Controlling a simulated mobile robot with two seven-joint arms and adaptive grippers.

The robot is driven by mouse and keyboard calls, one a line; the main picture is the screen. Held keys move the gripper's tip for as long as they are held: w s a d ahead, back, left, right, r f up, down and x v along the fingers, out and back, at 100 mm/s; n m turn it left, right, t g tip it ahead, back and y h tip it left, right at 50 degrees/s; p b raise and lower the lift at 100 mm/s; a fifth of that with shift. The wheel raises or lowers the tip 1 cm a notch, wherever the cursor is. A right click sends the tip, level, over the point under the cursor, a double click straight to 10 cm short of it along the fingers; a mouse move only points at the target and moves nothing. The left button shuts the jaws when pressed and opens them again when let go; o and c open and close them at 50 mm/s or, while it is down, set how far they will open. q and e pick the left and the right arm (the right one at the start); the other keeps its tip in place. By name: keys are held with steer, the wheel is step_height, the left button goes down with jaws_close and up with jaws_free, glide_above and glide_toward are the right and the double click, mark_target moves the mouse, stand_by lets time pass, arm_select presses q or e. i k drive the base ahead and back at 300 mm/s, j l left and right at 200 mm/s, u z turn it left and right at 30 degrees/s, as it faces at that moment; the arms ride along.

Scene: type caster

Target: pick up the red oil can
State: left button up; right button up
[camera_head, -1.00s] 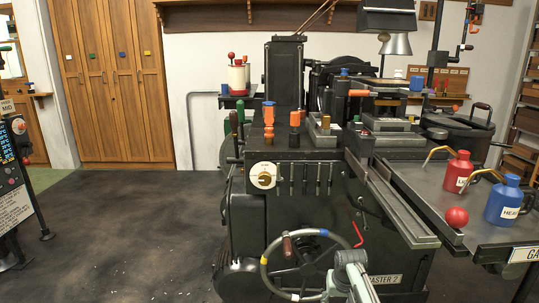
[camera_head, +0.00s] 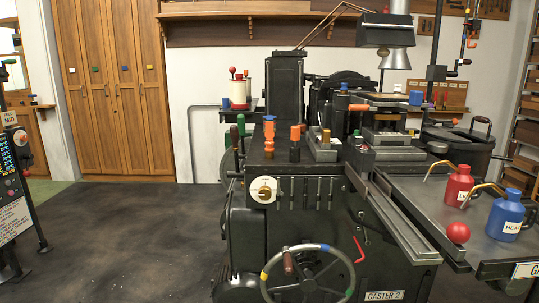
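The red oil can (camera_head: 459,184) stands upright on the grey side shelf (camera_head: 420,193) at the right of the casting machine. It has a white label, partly legible, and a thin brass spout that points up and to the left. A blue oil can (camera_head: 504,216) with a white label stands just in front and to the right of it, with its own brass spout. Neither of my grippers is in the camera_head view.
A red ball knob (camera_head: 458,232) sits at the shelf's front edge, near the cans. The black type caster (camera_head: 290,185) with its handwheel (camera_head: 308,278) fills the middle. A console (camera_head: 14,180) stands at far left. Dark floor (camera_head: 130,235) is open between them.

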mark_target(459, 184)
steer(key=i+l+u, duration=0.25)
steer(key=l, duration=0.4)
steer(key=l+u, duration=0.25)
steer(key=l, duration=0.4)
